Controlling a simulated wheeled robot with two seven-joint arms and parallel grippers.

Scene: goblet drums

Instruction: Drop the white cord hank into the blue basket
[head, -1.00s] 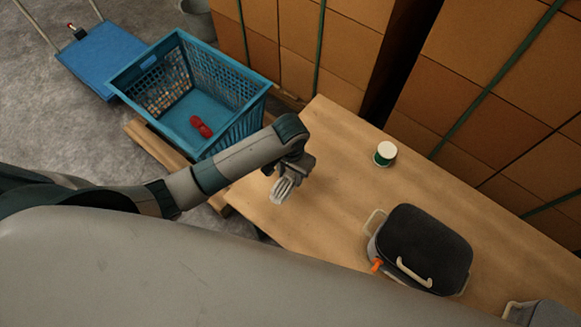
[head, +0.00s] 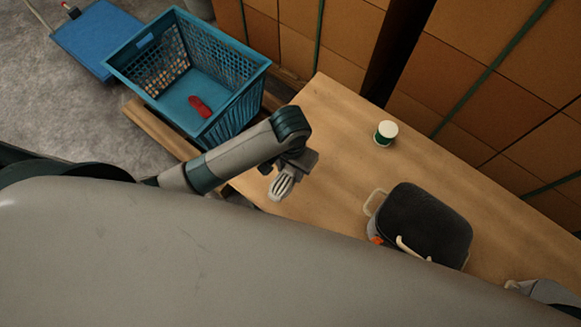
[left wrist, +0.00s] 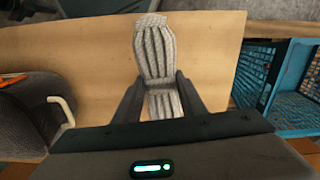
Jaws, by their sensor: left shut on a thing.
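The white cord hank (head: 282,186) hangs below my left gripper (head: 288,171) in the head view, over the left edge of the wooden table. In the left wrist view the hank (left wrist: 155,52) stands between the two fingers of my left gripper (left wrist: 160,88), which is shut on it. The blue basket (head: 228,125) stands on a wooden pallet left of the table, apart from the hank. Its open top faces up and a red object (head: 199,106) lies inside. The basket also shows at the right of the left wrist view (left wrist: 286,82). My right gripper is not in view.
A green and white spool (head: 386,132) is farther back. Stacked cardboard boxes (head: 480,110) border the table. A blue platform cart (head: 95,38) stands behind the basket.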

